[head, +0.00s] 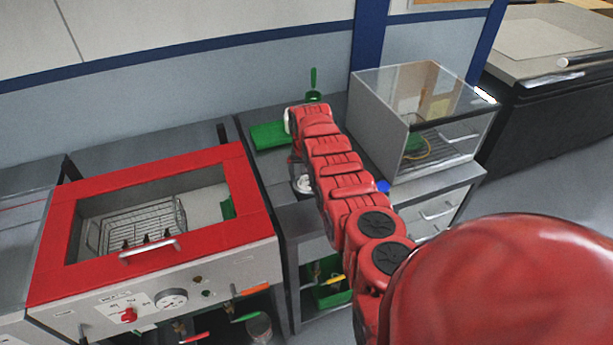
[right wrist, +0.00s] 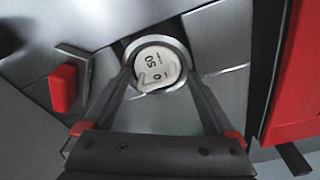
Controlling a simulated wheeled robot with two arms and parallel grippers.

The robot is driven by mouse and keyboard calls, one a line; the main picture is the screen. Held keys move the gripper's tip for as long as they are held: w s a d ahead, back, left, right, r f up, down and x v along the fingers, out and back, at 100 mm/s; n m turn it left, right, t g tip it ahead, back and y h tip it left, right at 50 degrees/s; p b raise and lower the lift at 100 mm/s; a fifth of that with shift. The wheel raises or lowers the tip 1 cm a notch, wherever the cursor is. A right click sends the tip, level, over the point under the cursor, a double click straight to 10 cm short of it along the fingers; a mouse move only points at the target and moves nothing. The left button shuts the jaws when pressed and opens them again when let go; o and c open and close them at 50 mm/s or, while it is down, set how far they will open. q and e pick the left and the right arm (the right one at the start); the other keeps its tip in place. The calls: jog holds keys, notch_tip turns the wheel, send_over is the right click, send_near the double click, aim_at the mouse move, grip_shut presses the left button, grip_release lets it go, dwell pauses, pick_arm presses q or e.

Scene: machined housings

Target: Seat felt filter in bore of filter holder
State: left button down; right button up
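In the right wrist view a pale round disc (right wrist: 158,68) with printed marks, one reading 50, lies inside a shiny metal ring (right wrist: 182,47). I take these for the felt filter and the filter holder's bore, but cannot be sure. My right gripper (right wrist: 160,76) has its two dark fingers spread, with tips at the left and right edges of the ring. No contact with the disc shows. In the head view a small white round thing (head: 303,184) shows beside my red right arm, which hides most of the gripper. My left gripper is not in view.
A red-framed machine (head: 150,265) with a wire basket stands left of the bench. A clear-walled box (head: 445,120) stands right of my arm. A green tray (head: 268,137) lies behind. In the right wrist view a red block (right wrist: 63,88) sits left of the fingers.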

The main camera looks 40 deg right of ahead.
jog(key=shift+s+d+f, duration=0.15)
jog(key=shift+s+f, duration=0.05)
jog(key=shift+s, duration=0.05)
jog(key=shift+d+r+p, duration=0.1)
jog(key=shift+r+p, duration=0.5)
jog(key=shift+p, duration=0.05)
jog(key=shift+w+d+r, duration=0.1)
jog(key=shift+r, duration=0.4)
notch_tip(320, 180, up, 7)
jog(key=b, duration=0.3)
notch_tip(320, 180, up, 4)
jog(key=p, duration=0.1)
send_over(307, 185)
jog(key=shift+a, duration=0.2)
